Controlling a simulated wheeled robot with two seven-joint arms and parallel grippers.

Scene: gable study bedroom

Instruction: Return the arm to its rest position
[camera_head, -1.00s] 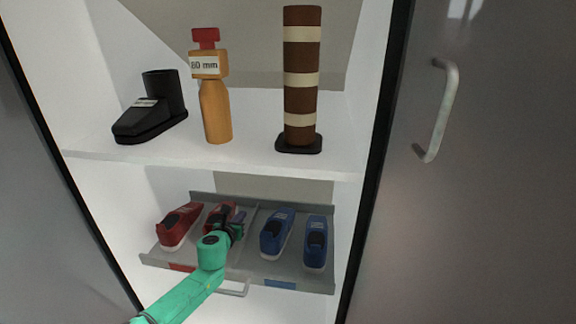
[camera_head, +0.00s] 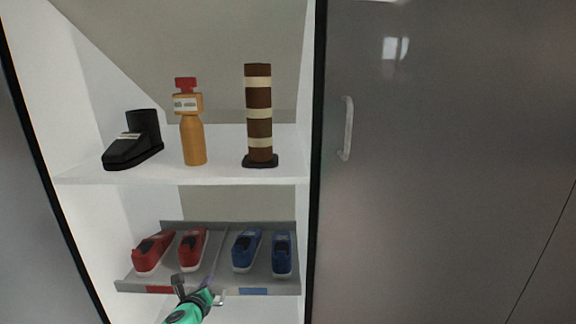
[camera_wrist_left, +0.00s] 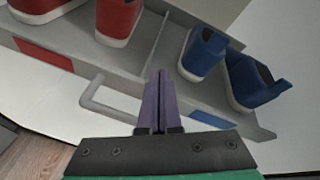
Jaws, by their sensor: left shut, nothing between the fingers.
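My green left arm comes in at the bottom of the head view, and its left gripper (camera_head: 198,282) is in front of the shoe tray (camera_head: 128,286). In the left wrist view the purple fingers (camera_wrist_left: 158,100) of that gripper are together with nothing between them. My right gripper is not in view.
The upper shelf (camera_head: 215,176) holds a black boot (camera_head: 133,143), an orange bottle-like stand (camera_head: 193,140) with a red top, and a brown-and-cream banded column (camera_head: 258,115). A grey door (camera_head: 430,170) with a handle (camera_head: 347,130) is at right. A dark panel (camera_head: 30,230) is at left.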

